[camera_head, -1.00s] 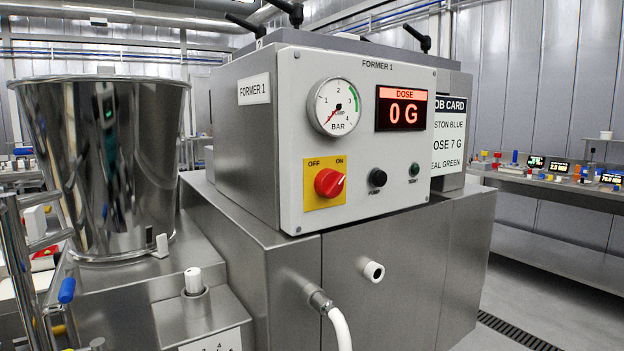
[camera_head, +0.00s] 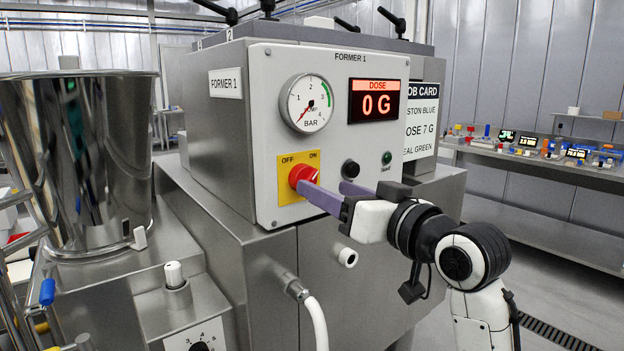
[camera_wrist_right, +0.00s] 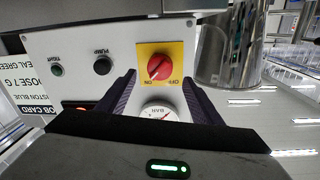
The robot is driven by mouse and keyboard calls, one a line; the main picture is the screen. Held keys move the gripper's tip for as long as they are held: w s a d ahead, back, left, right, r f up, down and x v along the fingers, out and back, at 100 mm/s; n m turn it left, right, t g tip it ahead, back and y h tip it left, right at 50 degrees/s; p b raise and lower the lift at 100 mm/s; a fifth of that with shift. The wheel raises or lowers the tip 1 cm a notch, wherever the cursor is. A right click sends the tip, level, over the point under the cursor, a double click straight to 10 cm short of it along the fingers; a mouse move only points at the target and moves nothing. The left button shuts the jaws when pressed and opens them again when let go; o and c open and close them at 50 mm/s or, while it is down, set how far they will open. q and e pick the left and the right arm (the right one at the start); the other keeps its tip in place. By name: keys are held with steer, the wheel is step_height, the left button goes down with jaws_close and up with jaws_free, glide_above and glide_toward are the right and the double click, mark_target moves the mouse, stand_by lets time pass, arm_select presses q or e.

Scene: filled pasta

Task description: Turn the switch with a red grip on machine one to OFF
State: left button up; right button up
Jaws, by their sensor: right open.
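The red-grip switch (camera_head: 301,176) sits on a yellow plate (camera_head: 289,213) marked OFF at left and ON at right, on the front panel of the machine labelled FORMER 1 (camera_head: 262,95). Its pale pointer mark leans toward ON. My right gripper (camera_head: 322,185) has purple fingers, open and apart, in front of the panel; one fingertip overlaps the switch's lower right in the head view. In the right wrist view the switch (camera_wrist_right: 159,67) appears upside down, beyond and between the two fingers (camera_wrist_right: 158,80). I cannot tell whether a finger touches it. My left gripper is out of view.
A pressure gauge (camera_head: 307,104), a DOSE display reading 0 G (camera_head: 378,100), and a black pump button (camera_head: 351,169) share the panel. A steel hopper (camera_head: 95,150) stands at left. A white hose (camera_head: 316,325) and white stub (camera_head: 347,257) project below the panel.

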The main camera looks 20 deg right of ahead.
steer(key=x, duration=0.6)
steer(key=shift+p, duration=0.4)
steer(key=c, duration=1.1)
steer(key=shift+o, duration=0.2)
steer(key=shift+f+n, duration=0.1)
steer(key=shift+n, duration=0.2)
steer(key=shift+w+f+n+y, duration=0.1)
steer(key=shift+n+y, duration=0.25)
steer(key=shift+n, duration=4.15)
steer(key=shift+n+y, duration=0.35)
steer(key=shift+n, duration=4.15)
